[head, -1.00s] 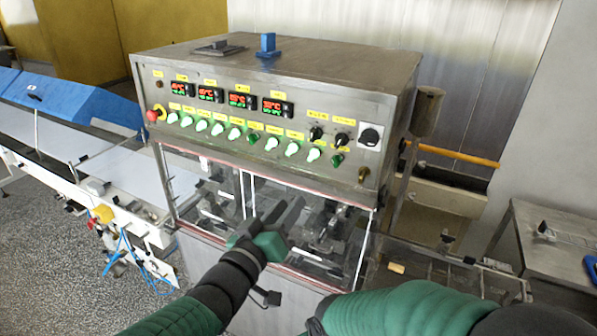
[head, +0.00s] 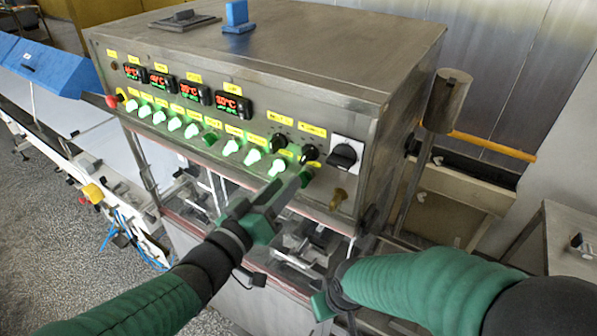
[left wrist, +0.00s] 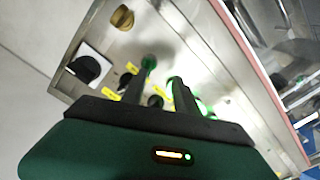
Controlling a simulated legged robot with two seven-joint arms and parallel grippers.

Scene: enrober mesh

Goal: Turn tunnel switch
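The steel control panel carries a row of green-lit switches (head: 192,131), two black knobs (head: 309,154) and a black rotary switch (head: 343,157) on a white plate. The labels are too small to read, so I cannot tell which is the tunnel switch. My left gripper (head: 292,184) is open, its fingertips close to the right end of the switch row; contact cannot be told. In the left wrist view the two fingers (left wrist: 163,75) stand apart, pointing at the panel near the black knobs and a green switch. My right gripper (head: 325,300) is low in front, mostly hidden by its arm.
Red temperature displays (head: 190,90) and a red emergency button (head: 112,101) sit on the panel. A brass knob (head: 338,198) is below the rotary switch. A conveyor with blue covers (head: 50,66) stands left, a metal cylinder (head: 447,100) right.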

